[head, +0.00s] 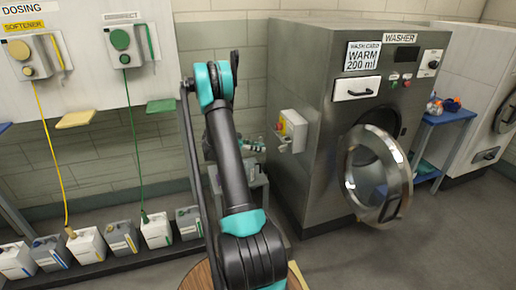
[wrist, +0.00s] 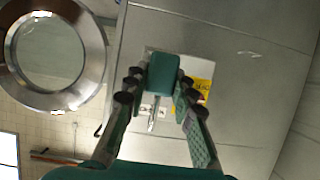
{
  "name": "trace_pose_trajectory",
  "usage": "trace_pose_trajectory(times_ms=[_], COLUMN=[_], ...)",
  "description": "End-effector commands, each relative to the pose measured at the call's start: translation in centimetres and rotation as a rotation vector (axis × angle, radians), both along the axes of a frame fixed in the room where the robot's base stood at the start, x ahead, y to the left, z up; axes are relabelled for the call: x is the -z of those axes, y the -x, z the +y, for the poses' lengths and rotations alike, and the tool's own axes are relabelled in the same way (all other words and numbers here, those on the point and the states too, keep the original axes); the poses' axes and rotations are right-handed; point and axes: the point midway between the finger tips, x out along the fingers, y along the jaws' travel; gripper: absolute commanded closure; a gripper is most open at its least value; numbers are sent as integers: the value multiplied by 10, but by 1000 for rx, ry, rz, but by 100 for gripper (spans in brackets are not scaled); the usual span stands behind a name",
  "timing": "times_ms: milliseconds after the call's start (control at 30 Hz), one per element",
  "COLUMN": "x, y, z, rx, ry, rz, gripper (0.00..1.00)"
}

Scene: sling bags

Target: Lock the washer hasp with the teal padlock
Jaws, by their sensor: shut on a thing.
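The washer (head: 310,75) stands at the right with its round door (head: 378,175) open. The hasp box (head: 291,131) is on the washer's left side, a pale box with a yellow and red label; it also shows in the wrist view, where its label (wrist: 203,90) is partly covered by my gripper. My gripper (wrist: 163,82) is shut on the teal padlock (wrist: 163,72), which it holds in front of the box. A metal shackle end (wrist: 152,120) shows below the padlock body. In the head view my gripper (head: 255,147) is small, left of the box. I cannot tell whether padlock and hasp touch.
A dosing panel (head: 85,60) hangs at the left above several canisters (head: 122,238) on a low rack. A blue side table (head: 448,116) stands right of the washer. The open door juts into the floor area. Grey floor (head: 430,235) is free at the front right.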

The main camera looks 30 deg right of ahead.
Motion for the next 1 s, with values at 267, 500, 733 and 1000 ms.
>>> trace_pose_trajectory(times_ms=[267, 500, 733, 1000], x=[1, 3, 5, 6], y=[2, 6, 11, 13], z=[-7, -24, -43, -54], rx=[1, 2, 2, 0], ry=[0, 0, 0, 0], rz=[0, 0, 0, 0], gripper=[100, 100, 100, 100])
